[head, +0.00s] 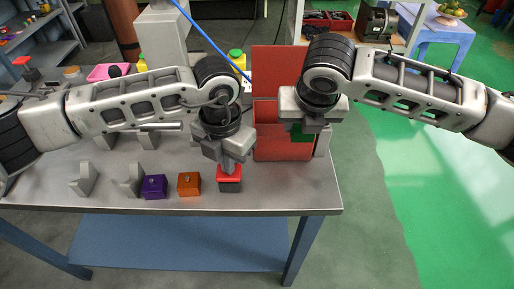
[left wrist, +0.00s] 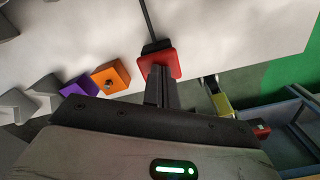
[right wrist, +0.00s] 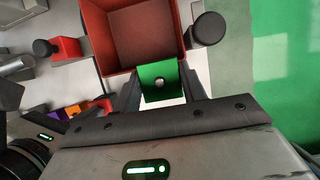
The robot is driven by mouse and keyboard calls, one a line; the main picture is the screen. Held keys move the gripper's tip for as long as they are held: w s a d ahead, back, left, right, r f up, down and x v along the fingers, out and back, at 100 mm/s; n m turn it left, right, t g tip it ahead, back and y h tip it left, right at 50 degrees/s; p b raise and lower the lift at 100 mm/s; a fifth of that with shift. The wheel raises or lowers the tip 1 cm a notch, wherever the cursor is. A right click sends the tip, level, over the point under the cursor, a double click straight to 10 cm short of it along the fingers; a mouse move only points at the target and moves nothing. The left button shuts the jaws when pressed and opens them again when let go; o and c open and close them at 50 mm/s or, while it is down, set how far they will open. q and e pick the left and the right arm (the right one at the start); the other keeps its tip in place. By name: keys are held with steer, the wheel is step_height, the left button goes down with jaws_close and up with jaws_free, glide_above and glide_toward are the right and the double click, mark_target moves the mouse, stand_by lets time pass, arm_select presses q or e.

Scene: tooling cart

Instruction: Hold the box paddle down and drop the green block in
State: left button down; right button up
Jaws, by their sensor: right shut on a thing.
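The red box (head: 283,146) stands at the right end of the cart top with its red lid (head: 278,70) raised. In the right wrist view the box (right wrist: 135,35) is open and its inside looks empty. The red paddle (head: 229,173) sits on a dark base in front of the box. My left gripper (head: 231,168) points down onto the paddle, its fingers together; the left wrist view shows them at the red pad (left wrist: 161,66). My right gripper (right wrist: 162,90) is shut on the green block (right wrist: 162,82), at the box's rim. The block (head: 301,133) is partly hidden in the head view.
An orange block (head: 189,184) and a purple block (head: 154,187) lie left of the paddle, near the front edge. Grey angled brackets (head: 84,180) stand farther left. A pink tray (head: 108,72) is at the back left. The cart's right edge is close to the box.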

steer(key=w, duration=0.6)
stand_by(0.3)
steer(key=shift+d+f, duration=0.1)
steer(key=shift+f, duration=0.05)
steer(key=shift+f, duration=0.35)
steer(key=o, duration=1.1)
steer(key=shift+c, duration=0.2)
steer(key=shift+d+f, duration=0.1)
steer(key=shift+d, duration=0.05)
